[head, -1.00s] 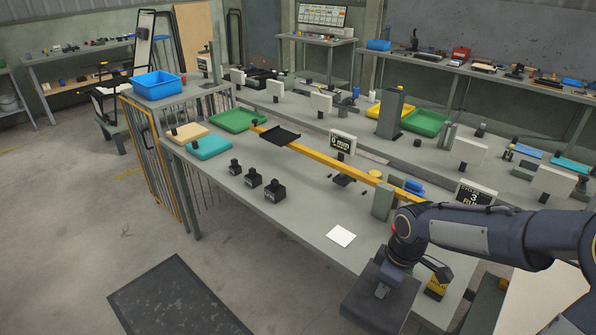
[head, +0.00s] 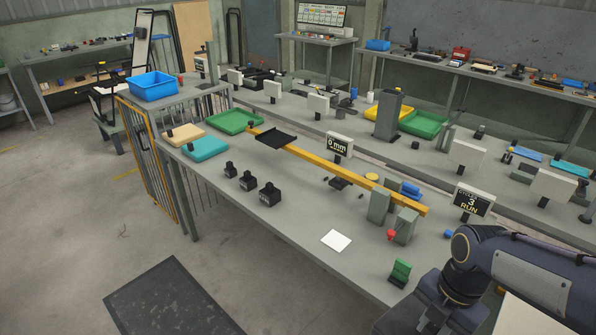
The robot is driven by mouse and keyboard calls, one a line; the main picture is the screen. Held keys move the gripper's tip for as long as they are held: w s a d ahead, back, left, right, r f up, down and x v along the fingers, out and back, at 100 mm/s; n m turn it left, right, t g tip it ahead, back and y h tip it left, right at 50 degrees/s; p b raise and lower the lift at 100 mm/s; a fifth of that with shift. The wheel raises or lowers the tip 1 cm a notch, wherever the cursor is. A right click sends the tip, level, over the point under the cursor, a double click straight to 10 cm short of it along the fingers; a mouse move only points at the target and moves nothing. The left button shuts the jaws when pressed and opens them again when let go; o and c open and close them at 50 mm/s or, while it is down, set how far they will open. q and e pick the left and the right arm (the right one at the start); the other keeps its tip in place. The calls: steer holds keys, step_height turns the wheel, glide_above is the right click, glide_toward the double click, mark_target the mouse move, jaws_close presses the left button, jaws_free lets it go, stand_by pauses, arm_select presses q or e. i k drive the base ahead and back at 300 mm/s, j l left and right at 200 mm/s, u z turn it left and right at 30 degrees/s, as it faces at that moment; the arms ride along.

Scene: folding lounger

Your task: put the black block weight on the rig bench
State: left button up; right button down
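Three black weights stand upright in a slanting row on the grey rig bench (head: 290,235): a small one (head: 230,170), a middle one (head: 248,181) and a larger, blocky one (head: 270,194). Each has a knob on top. A yellow beam (head: 320,165) runs across the bench with a black tray (head: 276,139) at its left end. My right gripper (head: 420,312) is at the bottom right, by the bench's front edge and well apart from the weights. Its fingers are hidden, so I cannot tell whether it holds anything. My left gripper is out of view.
Displays read 0 mm (head: 339,144) and cycles 3, run (head: 472,201). Teal (head: 204,149) and green (head: 234,122) trays sit at the left end.

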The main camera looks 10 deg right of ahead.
mark_target(436, 261)
steer(key=i+l, duration=0.2)
steer(key=l, duration=0.15)
steer(key=i+l, duration=0.2)
steer(key=l, duration=0.15)
steer(key=i+l, duration=0.15)
steer(key=l, duration=0.2)
